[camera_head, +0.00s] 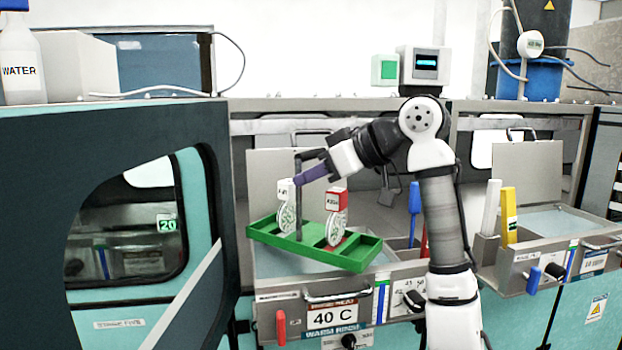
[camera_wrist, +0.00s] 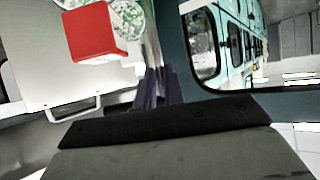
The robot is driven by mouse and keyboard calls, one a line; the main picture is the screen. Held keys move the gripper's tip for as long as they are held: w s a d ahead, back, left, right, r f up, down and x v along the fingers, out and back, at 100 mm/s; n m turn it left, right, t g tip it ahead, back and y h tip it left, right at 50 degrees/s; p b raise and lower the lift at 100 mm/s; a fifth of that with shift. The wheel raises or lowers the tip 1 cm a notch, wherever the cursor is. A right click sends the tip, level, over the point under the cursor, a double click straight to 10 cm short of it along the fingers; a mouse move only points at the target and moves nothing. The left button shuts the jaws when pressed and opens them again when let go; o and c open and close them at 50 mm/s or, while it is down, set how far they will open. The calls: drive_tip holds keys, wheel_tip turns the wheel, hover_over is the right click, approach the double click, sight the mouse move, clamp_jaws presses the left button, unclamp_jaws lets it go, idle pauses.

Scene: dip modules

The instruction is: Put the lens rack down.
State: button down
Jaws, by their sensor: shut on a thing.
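The lens rack (camera_head: 305,254) is a green tray with compartments and a grey upright post (camera_head: 298,205). It carries a white-topped holder (camera_head: 286,190) and a red-topped holder (camera_head: 337,201), each with a round speckled disc below. My gripper (camera_head: 308,170) is shut on the upper part of the post; its dark fingers also show in the wrist view (camera_wrist: 155,92). The red block shows in the wrist view (camera_wrist: 96,32). The rack is over the tank labelled 40 C (camera_head: 333,318); I cannot tell whether its underside touches anything. The green tray is outside the wrist view.
A teal cabinet (camera_head: 200,190) with a dark window stands close on the left. Blue and red handles (camera_head: 414,200) stand right of the rack, behind my arm. Another open tank (camera_head: 555,222) with white and yellow upright pieces is at the right.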

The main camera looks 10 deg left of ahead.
drive_tip(key=shift+f, duration=0.45)
drive_tip(key=shift+f, duration=0.6)
drive_tip(key=c, duration=1.5)
unclamp_jaws()
